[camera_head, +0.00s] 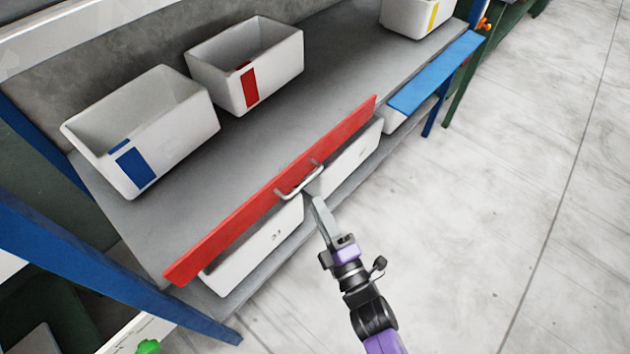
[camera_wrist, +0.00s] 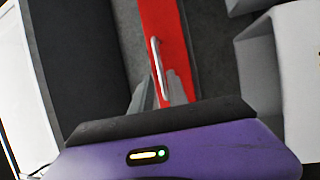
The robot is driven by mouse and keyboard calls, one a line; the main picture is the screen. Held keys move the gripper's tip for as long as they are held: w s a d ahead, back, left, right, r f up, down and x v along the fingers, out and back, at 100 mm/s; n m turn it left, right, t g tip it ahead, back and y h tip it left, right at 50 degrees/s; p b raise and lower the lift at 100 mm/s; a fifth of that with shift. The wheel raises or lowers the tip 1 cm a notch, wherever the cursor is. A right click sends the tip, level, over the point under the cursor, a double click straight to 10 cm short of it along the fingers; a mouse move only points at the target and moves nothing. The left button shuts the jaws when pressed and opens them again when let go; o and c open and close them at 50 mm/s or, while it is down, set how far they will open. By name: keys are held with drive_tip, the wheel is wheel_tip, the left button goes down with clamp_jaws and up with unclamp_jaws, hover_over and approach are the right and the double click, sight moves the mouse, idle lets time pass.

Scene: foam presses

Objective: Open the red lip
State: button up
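The red lip (camera_head: 235,228) is a long red panel along the front edge of the grey shelf, standing raised above the shelf surface. A silver bar handle (camera_head: 300,183) sits at its middle. The grey fingertips of my gripper (camera_wrist: 160,92) are apart, one on each side of the handle's lower end. I cannot tell whether they touch it.
White bins with a blue label (camera_head: 185,125) and a red label (camera_head: 285,60) stand on the grey shelf (camera_head: 130,215). White boxes (camera_head: 255,255) sit below the lip. A blue lip (camera_head: 440,70) is further right. A blue post (camera_head: 100,260) is at left. The floor (camera_head: 500,230) at right is clear.

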sight(305, 182)
drive_tip(key=x, duration=0.7)
drive_tip(key=shift+w+a+r, duration=0.1)
drive_tip(key=shift+w+a, duration=0.15)
clamp_jaws()
idle(1.2)
